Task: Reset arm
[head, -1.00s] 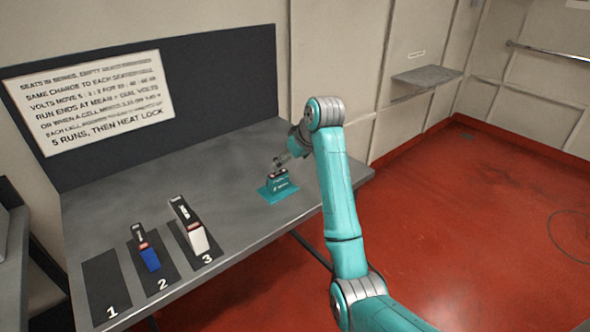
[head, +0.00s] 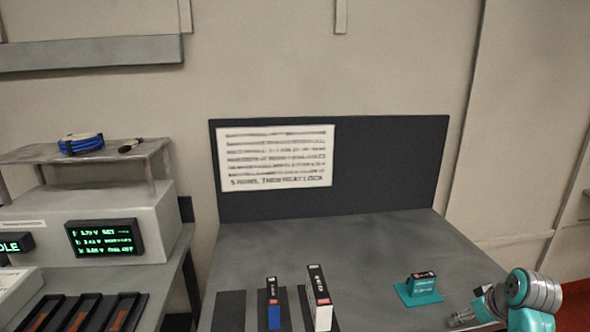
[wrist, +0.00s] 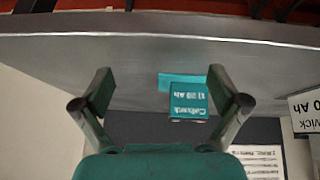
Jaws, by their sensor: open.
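My gripper (head: 462,319) shows at the lower right of the head view, with the teal arm's grey joint beside it. In the wrist view its two fingers (wrist: 160,92) are spread apart with nothing between them. A teal block with a dark top (head: 422,281) stands on a teal base on the grey table, to the left of my gripper and apart from it. The block also shows in the wrist view (wrist: 189,101), beyond the fingers, with blurred lettering on its face.
A blue-fronted cell (head: 274,315) and a white-fronted cell (head: 322,314) stand on dark pads at the table's front. A white sign (head: 277,160) hangs on the dark back panel. At left is a bench unit with a green-lit display (head: 104,238). The table's middle is clear.

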